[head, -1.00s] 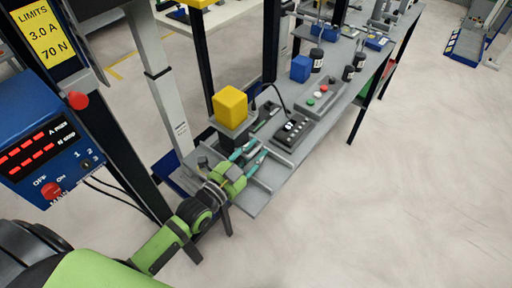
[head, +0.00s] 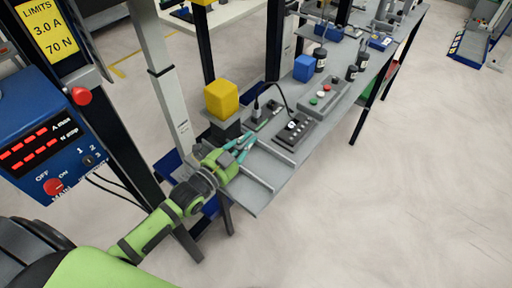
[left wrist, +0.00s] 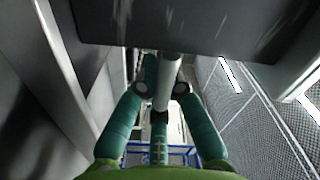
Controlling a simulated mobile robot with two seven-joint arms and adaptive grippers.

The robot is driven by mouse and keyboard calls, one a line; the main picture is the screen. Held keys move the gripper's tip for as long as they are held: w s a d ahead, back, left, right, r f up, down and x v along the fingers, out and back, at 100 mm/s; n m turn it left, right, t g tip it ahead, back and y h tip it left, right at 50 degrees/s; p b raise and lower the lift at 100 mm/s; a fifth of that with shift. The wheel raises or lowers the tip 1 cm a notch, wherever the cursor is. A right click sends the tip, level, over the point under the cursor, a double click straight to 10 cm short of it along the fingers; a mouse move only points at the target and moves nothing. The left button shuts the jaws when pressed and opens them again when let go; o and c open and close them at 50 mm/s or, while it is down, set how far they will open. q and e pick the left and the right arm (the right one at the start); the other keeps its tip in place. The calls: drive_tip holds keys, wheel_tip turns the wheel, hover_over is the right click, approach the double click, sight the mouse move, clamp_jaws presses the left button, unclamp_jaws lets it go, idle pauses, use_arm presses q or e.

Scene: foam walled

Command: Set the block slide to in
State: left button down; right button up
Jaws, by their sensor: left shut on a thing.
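A yellow block (head: 221,98) sits upright on a dark carriage at the left end of the workbench. A grey flat track with raised side rails (head: 272,152) runs beside it and lies mostly bare. My left gripper (head: 242,143) reaches in from the left, its teal fingers low by the carriage. In the left wrist view the fingers (left wrist: 160,92) are shut around a pale round bar handle (left wrist: 170,72). A dark plate (left wrist: 180,30) spans the top of that view. The fingers partly hide the handle, and the head view does not show it clearly. My right gripper is not in view.
On the bench stand a dark box with a cable (head: 294,128), a grey button panel (head: 325,96), a blue block (head: 304,68) and several dark jars. A tall post and a blue panel with red displays (head: 40,140) stand at the left.

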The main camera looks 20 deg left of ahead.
use_arm(q)
drive_tip(key=shift+w+a, duration=0.1)
drive_tip(key=shift+a, duration=0.3)
drive_tip(key=c, duration=1.4)
unclamp_jaws()
drive_tip(key=shift+o, duration=0.2)
drive_tip(key=shift+w+a, duration=0.1)
drive_tip(key=shift+s, duration=0.3)
drive_tip(key=v, duration=1.1)
drive_tip(key=shift+s+a, duration=0.1)
drive_tip(key=shift+s, duration=0.15)
